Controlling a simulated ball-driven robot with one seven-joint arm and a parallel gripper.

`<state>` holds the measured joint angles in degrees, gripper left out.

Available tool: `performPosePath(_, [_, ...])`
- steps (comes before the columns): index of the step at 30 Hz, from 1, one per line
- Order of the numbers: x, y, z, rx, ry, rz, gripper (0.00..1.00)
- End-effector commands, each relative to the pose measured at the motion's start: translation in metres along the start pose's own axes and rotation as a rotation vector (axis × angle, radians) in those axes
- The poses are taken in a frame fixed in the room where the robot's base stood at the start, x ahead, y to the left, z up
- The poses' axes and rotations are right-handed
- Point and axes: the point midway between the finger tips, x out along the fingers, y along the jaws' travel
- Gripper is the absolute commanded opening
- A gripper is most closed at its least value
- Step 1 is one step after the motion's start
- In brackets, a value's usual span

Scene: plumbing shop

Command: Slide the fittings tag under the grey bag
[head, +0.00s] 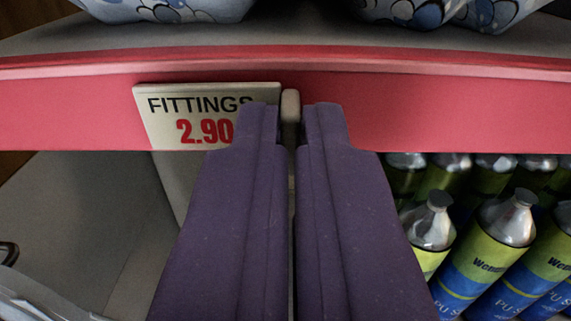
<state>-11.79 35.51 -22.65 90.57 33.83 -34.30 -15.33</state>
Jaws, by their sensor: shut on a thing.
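The fittings tag (170,126) is a cream plate reading "FITTINGS 2.90". It sits on the red shelf edge (480,106), left of the middle in the head view. My gripper (289,112) has two purple fingers. They are shut on a small beige tab (290,106) at the tag's right end. The left finger hides the lower right part of the tag. No plainly grey bag can be made out; partly cut off at the top are a bag with a blue pattern (165,8) at left and another (415,10) at right.
Several bottles (505,225) with yellow-green and blue labels stand under the shelf at right. Something clear and shiny (40,298) lies at the lower left. The space below the tag at left looks open.

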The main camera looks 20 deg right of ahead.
Motion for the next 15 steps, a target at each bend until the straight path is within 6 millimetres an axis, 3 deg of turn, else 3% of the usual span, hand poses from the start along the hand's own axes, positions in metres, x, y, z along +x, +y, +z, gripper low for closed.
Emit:
performPosePath(6, [0.000,-0.030,-0.003,0.000,0.001,-0.001,0.00])
performPosePath(15, [0.000,-0.039,-0.001,0.001,0.002,0.001,0.00])
